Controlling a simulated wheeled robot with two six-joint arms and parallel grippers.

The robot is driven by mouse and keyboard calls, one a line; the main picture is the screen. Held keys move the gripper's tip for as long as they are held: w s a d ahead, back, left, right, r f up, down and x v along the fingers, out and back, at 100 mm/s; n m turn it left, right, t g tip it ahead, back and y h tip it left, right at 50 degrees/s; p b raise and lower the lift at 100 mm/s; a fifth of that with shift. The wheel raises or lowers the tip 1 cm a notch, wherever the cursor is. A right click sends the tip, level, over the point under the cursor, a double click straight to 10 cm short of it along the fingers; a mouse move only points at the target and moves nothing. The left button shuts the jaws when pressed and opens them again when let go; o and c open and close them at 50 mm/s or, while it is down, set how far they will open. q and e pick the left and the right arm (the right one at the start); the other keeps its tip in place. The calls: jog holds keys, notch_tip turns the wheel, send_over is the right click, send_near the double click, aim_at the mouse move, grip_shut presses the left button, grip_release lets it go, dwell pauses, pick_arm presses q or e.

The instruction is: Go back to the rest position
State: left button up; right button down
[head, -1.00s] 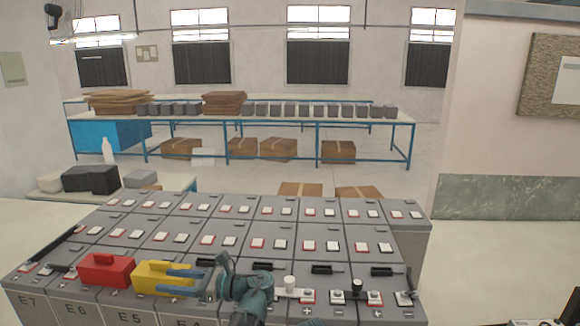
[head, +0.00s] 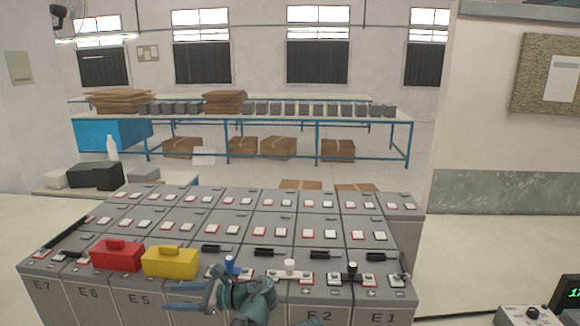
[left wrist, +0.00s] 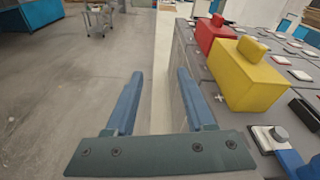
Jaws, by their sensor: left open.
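My left gripper (head: 188,298) is open and empty in front of the near face of the battery rows (head: 142,299), below the yellow block. In the left wrist view its two blue fingers (left wrist: 158,100) stand apart with only floor and the battery side between them. The yellow block with a handle (head: 170,263) sits on the front row of batteries, and it also shows in the left wrist view (left wrist: 252,78). The red block with a handle (head: 117,257) sits just left of it. My right gripper is in neither view.
The front row carries a blue knob (head: 229,265), a white knob (head: 289,267) and a black knob (head: 352,268). A control box (head: 533,315) and a display (head: 569,293) stand at the lower right. A long workbench (head: 260,117) stands behind. Floor is open beside the batteries.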

pick_arm(q)
jog(key=s+d+f+n+h+b, duration=0.1)
jog(key=s+d+f+n+h, duration=0.25)
jog(key=f, duration=0.35)
jog(key=s+d+f+n+h+b, duration=0.1)
jog(key=s+d+f+n+h, duration=0.2)
jog(key=d+f+h, duration=0.35)
jog(key=s+d+f+n+g+h, duration=0.1)
jog(key=s+d+f+n+h, duration=0.1)
jog(key=d, duration=0.4)
jog(key=s+d+f+n+h+b, duration=0.1)
jog(key=s+d+f+n+h, duration=0.1)
jog(key=s+d+f+n, duration=0.2)
jog(key=shift+s+d+f+n+g+h, duration=0.35)
jog(key=shift+s+d+f+g+h, duration=0.05)
jog(key=shift+s+d+f, duration=0.55)
